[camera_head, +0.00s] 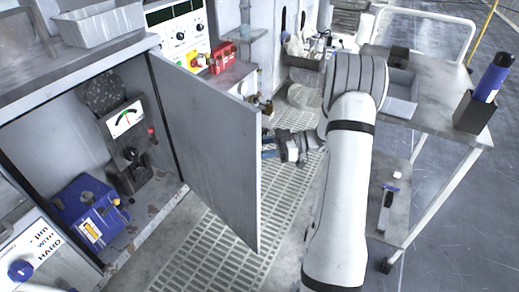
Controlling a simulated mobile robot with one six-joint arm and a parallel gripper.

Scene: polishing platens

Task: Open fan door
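The fan door appears to be the grey door panel (208,145), which stands swung open from the cabinet (52,122) on the left. Inside the cabinet I see a gauge (126,119) and a blue unit (88,212). My white arm comes up from the bottom and bends left at its top. My gripper (272,150) is just right of the door's free edge, on its outer side. The door edge or the arm hides part of the fingers. I cannot tell whether they touch the door or are open. The door's handle is not clearly seen.
A metal cart (440,85) stands at the right, holding a blue bottle in a dark holder (474,111). A grated floor panel (215,250) lies below the door. A control panel (178,32) and a red box (222,58) are behind the door. Open floor lies far right.

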